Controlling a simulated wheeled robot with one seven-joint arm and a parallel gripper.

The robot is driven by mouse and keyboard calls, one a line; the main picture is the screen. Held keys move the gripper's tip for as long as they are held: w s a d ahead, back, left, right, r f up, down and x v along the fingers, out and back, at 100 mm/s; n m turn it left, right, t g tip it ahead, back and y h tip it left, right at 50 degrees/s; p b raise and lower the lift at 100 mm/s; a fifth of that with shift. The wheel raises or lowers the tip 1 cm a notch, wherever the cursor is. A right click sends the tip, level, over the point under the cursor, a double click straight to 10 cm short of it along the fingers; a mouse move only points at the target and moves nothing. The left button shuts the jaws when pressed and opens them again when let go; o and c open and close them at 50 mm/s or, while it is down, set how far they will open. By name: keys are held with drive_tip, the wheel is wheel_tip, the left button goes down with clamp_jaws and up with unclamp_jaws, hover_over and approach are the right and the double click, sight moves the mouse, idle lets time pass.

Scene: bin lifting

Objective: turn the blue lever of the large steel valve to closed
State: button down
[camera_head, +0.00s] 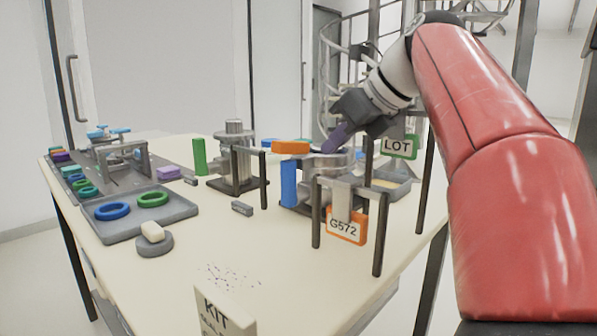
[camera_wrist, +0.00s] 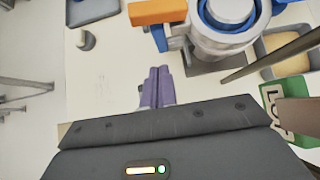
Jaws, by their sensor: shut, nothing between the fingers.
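The large steel valve (camera_head: 318,168) stands near the right side of the table; its round body with a blue ring (camera_wrist: 228,28) fills the upper right of the wrist view. The blue lever (camera_head: 289,184) hangs upright at the valve's left side; part of it shows in the wrist view (camera_wrist: 178,42) beside the orange bar. An orange bar (camera_head: 290,147) lies level at the valve's upper left. My gripper (camera_head: 331,145) has purple fingers pressed together and empty. In the head view they overlap the valve's top; in the wrist view the fingertips (camera_wrist: 158,70) are apart from the lever.
A frame with an orange G572 tag (camera_head: 346,226) stands in front of the valve. A green LOT sign (camera_head: 398,147) is to the right. A smaller valve (camera_head: 236,155) with a green lever (camera_head: 199,157) stands left. A grey tray (camera_head: 140,213) holds rings.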

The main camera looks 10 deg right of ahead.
sight(292, 184)
drive_tip(key=b+x, duration=0.2)
drive_tip(key=x, duration=0.8)
